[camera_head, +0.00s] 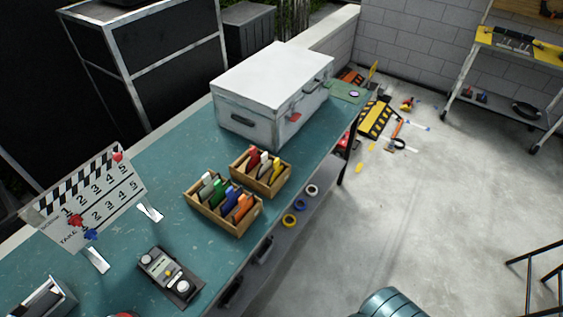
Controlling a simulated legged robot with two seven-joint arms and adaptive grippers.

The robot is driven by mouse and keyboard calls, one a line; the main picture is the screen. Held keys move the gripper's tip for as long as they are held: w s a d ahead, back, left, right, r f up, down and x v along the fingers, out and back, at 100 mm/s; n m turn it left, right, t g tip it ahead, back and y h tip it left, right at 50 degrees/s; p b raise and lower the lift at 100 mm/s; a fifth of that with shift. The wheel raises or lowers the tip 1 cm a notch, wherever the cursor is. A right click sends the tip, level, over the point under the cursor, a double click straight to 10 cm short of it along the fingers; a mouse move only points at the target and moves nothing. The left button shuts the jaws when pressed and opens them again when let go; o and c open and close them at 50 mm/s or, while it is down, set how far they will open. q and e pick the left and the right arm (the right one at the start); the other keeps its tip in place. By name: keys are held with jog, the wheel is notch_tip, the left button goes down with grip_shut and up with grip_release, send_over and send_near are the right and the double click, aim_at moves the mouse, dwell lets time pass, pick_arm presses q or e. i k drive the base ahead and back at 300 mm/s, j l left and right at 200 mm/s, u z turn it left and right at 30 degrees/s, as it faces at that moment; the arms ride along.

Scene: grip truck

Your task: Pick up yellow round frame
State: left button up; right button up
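A small yellow ring (289,219), which looks like the yellow round frame, lies flat on the grey lower shelf under the right edge of the teal table. A blue ring (300,205) and a white ring (311,190) lie in a row just behind it. The yellow ring is fully visible, with nothing on top of it. Neither my left nor my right gripper is in view.
The teal table (155,215) holds a white case (270,85), two wooden boxes (222,222) of coloured pieces, a clapperboard (85,200) and a dark control box (170,277). A teal rounded object (390,303) stands at the bottom. The floor (430,210) right of the table is mostly clear.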

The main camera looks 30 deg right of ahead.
aim_at(279, 168)
jog(key=z, duration=1.05)
